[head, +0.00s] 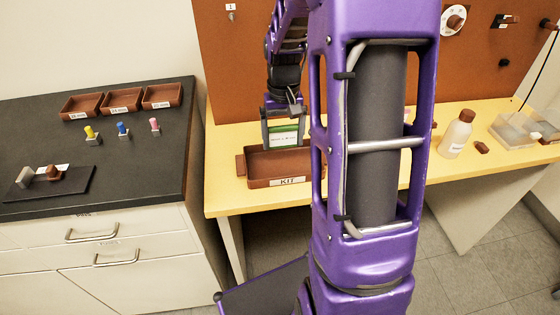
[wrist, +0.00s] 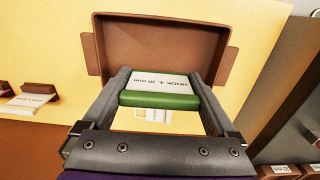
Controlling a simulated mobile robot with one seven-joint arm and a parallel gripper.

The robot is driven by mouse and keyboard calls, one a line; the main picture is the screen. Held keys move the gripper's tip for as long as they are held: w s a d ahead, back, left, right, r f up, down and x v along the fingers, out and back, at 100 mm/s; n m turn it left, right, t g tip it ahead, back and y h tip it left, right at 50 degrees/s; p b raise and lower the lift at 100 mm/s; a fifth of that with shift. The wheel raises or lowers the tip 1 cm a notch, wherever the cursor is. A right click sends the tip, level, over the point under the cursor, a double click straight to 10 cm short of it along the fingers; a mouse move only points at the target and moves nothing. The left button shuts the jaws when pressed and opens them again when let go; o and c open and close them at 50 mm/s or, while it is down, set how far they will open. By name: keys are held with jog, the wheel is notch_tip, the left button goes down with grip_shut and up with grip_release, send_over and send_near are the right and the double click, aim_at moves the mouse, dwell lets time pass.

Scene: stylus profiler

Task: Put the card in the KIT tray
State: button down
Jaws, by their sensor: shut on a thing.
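The card (head: 284,136) is white with printed text and a green edge. My gripper (head: 282,122) is shut on it, with one finger at each side. The brown KIT tray (head: 287,182) stands on the yellow table with its label facing the front. In the head view the card hangs upright at the tray's back part, its lower edge near the rim. In the wrist view the card (wrist: 162,86) sits between the fingers (wrist: 160,90), with the tray (wrist: 160,22) beyond it. The gap between card and tray floor cannot be told.
My purple arm hides the table right of the tray. A brown-capped bottle (head: 456,134) and a clear box (head: 515,130) stand farther right. The dark bench (head: 140,170) at left holds small labelled trays (head: 122,100) and coloured pegs. A brown board (head: 240,60) rises behind the table.

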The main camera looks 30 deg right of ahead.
aim_at(283, 126)
notch_tip(283, 126, down, 6)
jog(key=shift+f+b, duration=0.25)
jog(key=shift+b, duration=0.2)
jog(key=shift+f, duration=0.1)
jog(key=shift+f, duration=0.15)
grip_release()
notch_tip(283, 126, up, 13)
jog(key=shift+f+p, duration=0.2)
jog(key=shift+p, duration=0.85)
